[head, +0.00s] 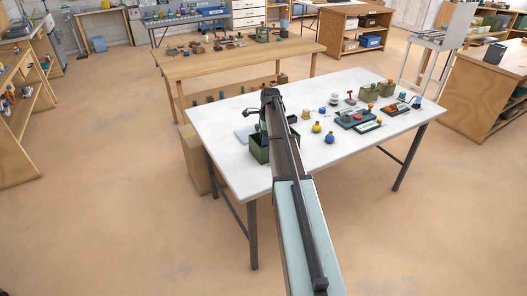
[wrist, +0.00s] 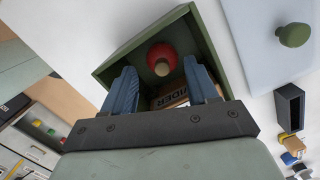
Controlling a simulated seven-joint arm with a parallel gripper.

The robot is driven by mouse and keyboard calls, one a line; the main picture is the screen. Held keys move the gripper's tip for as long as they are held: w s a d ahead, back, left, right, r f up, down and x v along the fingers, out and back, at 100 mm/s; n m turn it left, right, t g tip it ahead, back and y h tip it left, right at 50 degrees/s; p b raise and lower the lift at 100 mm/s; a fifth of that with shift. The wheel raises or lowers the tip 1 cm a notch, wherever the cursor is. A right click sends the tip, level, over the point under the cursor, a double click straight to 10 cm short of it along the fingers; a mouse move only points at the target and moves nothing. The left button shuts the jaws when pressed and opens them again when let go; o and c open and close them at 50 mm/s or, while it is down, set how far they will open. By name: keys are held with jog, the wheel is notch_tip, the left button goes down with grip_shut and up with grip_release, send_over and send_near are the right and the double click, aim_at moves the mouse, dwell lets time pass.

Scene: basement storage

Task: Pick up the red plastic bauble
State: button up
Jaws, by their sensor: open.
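The red plastic bauble (wrist: 159,51), a round red thing with a beige cap facing the camera, sits inside an open green box (wrist: 122,57). My gripper (wrist: 161,72) is open, its two blue fingers apart over the box, one on either side of the bauble in the wrist view. I cannot tell whether they touch it. A brown printed carton (wrist: 172,97) lies in the box, partly hidden by the gripper. In the head view, the green box (head: 259,155) stands on the white table, partly covered by my arm; the bauble is hidden there.
A pale board with a green knob (wrist: 294,35) lies beside the box. A dark open-topped holder (wrist: 289,107) stands near it. On the white table (head: 222,124), a yellow bauble (head: 316,127), a blue one (head: 329,138) and several small items stand to the right. The table's front right is clear.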

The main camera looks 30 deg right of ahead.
notch_tip(320, 180, down, 4)
jog(key=shift+w+f, duration=0.1)
jog(key=shift+f, duration=0.05)
jog(key=c, duration=0.8)
